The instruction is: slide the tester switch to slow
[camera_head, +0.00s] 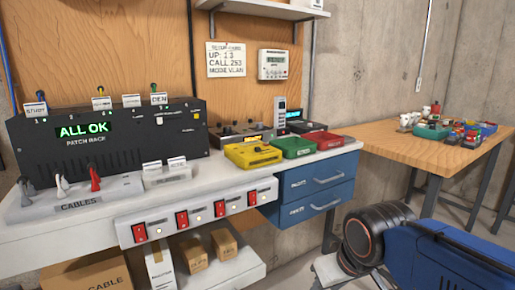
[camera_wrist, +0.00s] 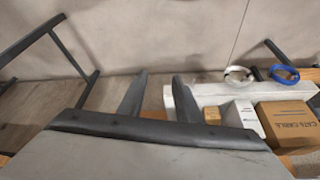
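I cannot clearly make out the tester or its slide switch. In the head view, a yellow case or tray (camera_head: 253,155) with dark parts on top sits on the bench. Behind it is a low dark unit with knobs (camera_head: 241,134), and a grey handheld device (camera_head: 280,112) stands upright. No switch setting is readable on any of these. In the wrist view my gripper (camera_wrist: 161,80) has its two dark fingers apart with nothing between them. It points toward floor and wall, away from the bench-top objects.
A black patch rack (camera_head: 105,137) reads ALL OK. A power strip (camera_head: 200,211) with red switches lines the bench front. Green (camera_head: 292,147) and red (camera_head: 322,142) trays sit above blue drawers (camera_head: 312,188). A wooden table (camera_head: 430,148) stands right. Boxes (camera_wrist: 284,122) lie low.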

